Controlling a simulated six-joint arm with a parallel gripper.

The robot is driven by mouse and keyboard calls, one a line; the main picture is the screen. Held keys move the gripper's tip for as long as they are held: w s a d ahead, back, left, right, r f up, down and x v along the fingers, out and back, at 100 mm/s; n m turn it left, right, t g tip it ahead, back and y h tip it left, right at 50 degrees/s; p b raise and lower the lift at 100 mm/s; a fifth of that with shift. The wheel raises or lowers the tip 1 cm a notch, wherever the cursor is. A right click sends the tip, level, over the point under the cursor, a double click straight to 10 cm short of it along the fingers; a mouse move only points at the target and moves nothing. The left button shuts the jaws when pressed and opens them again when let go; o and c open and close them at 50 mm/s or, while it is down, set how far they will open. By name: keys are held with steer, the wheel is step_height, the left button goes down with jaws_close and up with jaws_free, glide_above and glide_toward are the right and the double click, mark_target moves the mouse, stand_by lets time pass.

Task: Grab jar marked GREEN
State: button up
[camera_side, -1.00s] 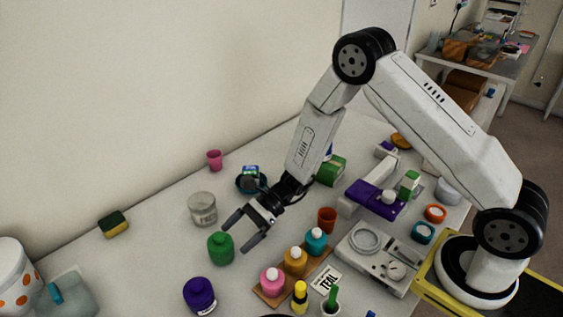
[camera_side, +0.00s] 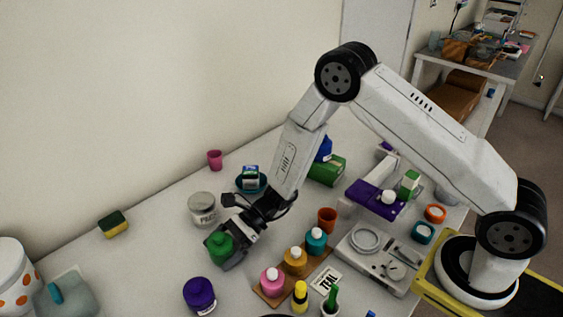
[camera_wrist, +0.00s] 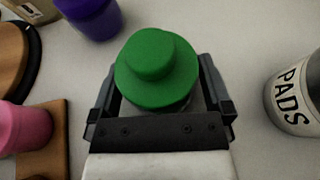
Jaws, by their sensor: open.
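The green jar (camera_side: 220,247) stands on the table left of centre in the side view. In the wrist view the green jar (camera_wrist: 156,70) is seen from above, its rounded green top between the jaws. No marking on it can be read in these frames. My gripper (camera_side: 224,250) is low at the jar in the side view. In the wrist view my gripper (camera_wrist: 160,100) has one finger on each side of the jar. The jaws are open, and the jar hides part of them.
A jar lettered PADS (camera_wrist: 298,95) stands to the right in the wrist view. A purple jar (camera_side: 200,295) stands nearby. A wooden board (camera_side: 283,285) holds pink (camera_side: 272,281), amber (camera_side: 295,260) and teal (camera_side: 316,240) bottles. Bare table lies left of the green jar.

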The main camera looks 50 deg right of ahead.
steer(key=c, duration=1.1)
steer(key=shift+r, duration=0.15)
steer(key=shift+c, duration=0.2)
steer(key=shift+r, duration=0.7)
steer(key=s+d+r, duration=0.5)
steer(key=s+r, duration=0.6)
steer(key=s, duration=0.2)
steer(key=shift+d+r, duration=0.15)
steer(key=shift+r, duration=0.05)
